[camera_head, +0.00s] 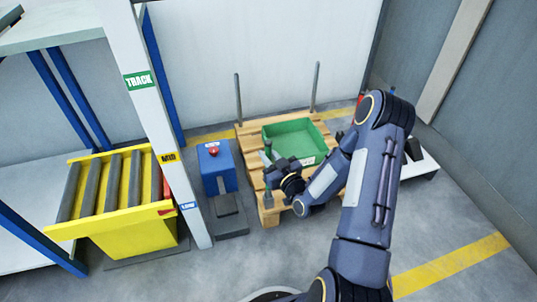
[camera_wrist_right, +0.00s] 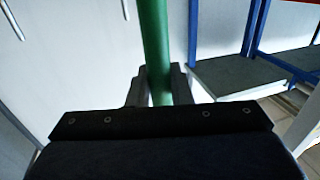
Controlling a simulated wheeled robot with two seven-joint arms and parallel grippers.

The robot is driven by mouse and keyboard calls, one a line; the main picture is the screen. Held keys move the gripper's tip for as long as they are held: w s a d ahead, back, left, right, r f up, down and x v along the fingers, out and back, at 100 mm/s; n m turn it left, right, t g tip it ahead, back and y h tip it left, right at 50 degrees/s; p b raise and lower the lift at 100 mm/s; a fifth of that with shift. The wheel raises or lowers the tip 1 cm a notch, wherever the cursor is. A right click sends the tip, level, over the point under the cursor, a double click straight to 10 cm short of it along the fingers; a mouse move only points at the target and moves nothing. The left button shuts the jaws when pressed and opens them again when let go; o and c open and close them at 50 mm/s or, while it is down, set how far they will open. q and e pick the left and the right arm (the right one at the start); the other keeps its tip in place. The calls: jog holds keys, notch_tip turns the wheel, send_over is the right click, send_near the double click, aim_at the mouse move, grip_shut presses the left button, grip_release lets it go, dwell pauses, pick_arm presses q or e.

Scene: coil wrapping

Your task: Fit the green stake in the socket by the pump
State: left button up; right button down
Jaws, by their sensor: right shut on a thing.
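My right gripper (camera_head: 270,167) is shut on the green stake (camera_wrist_right: 153,45). In the right wrist view the stake stands between the fingers and runs up out of the picture. In the head view the gripper is over the front left part of the wooden pallet (camera_head: 262,204), and the stake is small and dark there, roughly upright. I cannot tell whether its lower end touches anything. A blue box with a red button (camera_head: 213,151) stands just left of the pallet; I cannot tell whether it is the pump. No socket shows clearly. My left gripper is not in view.
A green crate (camera_head: 312,153) sits on the pallet, with two grey posts (camera_head: 238,98) (camera_head: 315,86) at its back. A yellow roller stand (camera_head: 132,230) and a white rack post (camera_head: 165,140) are at left. Floor in front is clear.

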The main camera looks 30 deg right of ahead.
jog(key=shift+f, duration=2.2)
jog(key=c, duration=1.2)
grip_release()
jog(key=shift+c, duration=0.2)
jog(key=s+p, duration=0.2)
jog(key=s, duration=0.5)
jog(key=shift+s, duration=0.4)
jog(key=shift+d, duration=0.1)
